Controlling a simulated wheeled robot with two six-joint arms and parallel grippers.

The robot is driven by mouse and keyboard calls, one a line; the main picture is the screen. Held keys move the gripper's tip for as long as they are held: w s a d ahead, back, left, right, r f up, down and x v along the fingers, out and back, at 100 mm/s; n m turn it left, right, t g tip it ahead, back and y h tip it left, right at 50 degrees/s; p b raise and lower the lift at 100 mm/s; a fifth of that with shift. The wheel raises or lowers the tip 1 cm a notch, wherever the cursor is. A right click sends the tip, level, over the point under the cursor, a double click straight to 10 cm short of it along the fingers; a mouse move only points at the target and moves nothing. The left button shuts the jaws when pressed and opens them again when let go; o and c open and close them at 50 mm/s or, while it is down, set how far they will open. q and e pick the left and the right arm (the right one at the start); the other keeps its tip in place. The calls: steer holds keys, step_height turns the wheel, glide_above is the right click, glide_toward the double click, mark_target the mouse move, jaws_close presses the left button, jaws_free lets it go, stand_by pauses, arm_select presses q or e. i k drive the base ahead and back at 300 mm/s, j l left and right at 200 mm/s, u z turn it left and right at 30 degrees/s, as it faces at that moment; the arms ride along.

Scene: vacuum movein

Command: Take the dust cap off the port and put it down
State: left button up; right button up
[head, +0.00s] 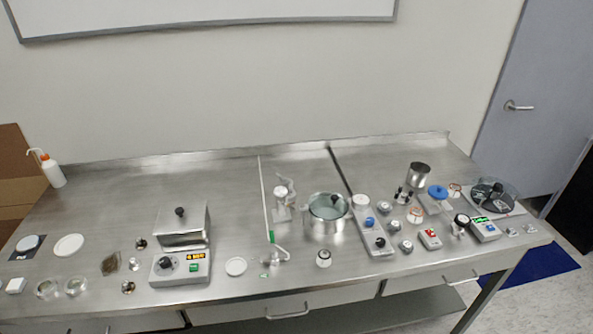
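Neither of my grippers shows in the head view. Several small vacuum parts stand on the right half of the steel bench (130,205). A round blue cap-like piece (438,191) sits on a light-coloured part at the right. Small round metal fittings (384,207) stand near the grey control unit (376,240). The parts are too small for me to tell which one is the port or whether the blue piece is the dust cap.
A steel pot (328,212) stands mid-bench, with a hotplate-like device (180,265) to its left. A metal beaker (418,176) and a dark round device (493,194) stand at the right.

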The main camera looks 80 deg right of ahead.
mark_target(439, 191)
steer(key=z, duration=3.9)
steer(key=l+u, duration=0.1)
steer(key=u, duration=0.3)
steer(key=l+u, duration=0.1)
steer(key=u, duration=0.25)
steer(key=l+u, duration=0.15)
steer(key=u, duration=0.25)
steer(key=l+u, duration=0.25)
steer(key=k+l+u, duration=0.25)
steer(key=l, duration=0.2)
steer(key=l+u, duration=0.2)
steer(key=l, duration=0.75)
steer(key=k+l, duration=0.15)
steer(key=l, duration=0.45)
steer(key=i+l, duration=0.1)
steer(key=l, duration=0.35)
steer(key=i+u, duration=0.05)
